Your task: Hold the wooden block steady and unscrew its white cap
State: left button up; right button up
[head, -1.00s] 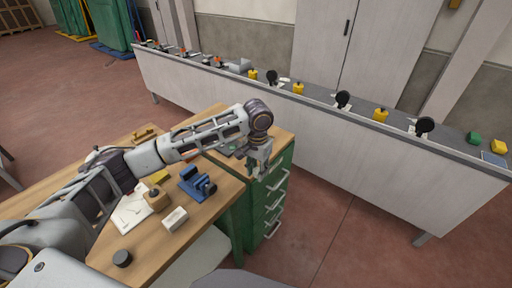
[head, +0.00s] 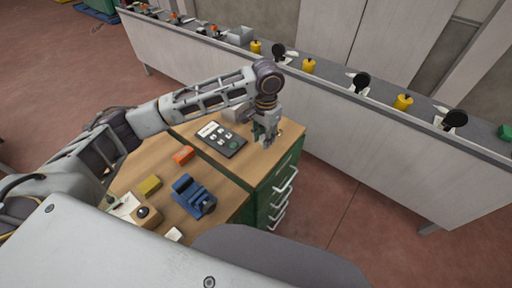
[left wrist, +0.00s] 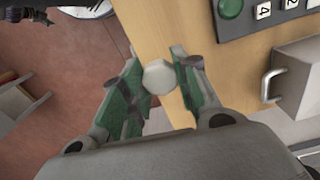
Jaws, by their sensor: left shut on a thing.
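My left gripper (head: 265,136) points down over the right part of the bench top (head: 283,152), near its edge above the green drawers. In the left wrist view my left gripper (left wrist: 160,80) has its green-padded fingers closed on both sides of a small white eight-sided piece (left wrist: 159,77), which looks like the white cap. I cannot make out a wooden block under it; the fingers and the piece hide what is below. A separate wooden block with a dark round top (head: 147,216) stands on the bench at the lower left. My right gripper is not in view.
A black keypad with a green button (head: 222,139) lies left of the gripper. A blue vise (head: 192,196), an orange block (head: 182,155) and a yellow block (head: 149,184) are on the bench. A long grey counter (head: 340,95) with several fixtures runs behind; open floor lies between.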

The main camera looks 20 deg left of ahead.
pick_arm(q)
jog(key=shift+r, duration=0.15)
send_over(263, 160)
jog(key=shift+w+f, duration=0.1)
jog(key=shift+f, duration=3.05)
jog(key=shift+f+p, duration=0.4)
jog(key=shift+f, duration=1.5)
jog(key=o, duration=1.1)
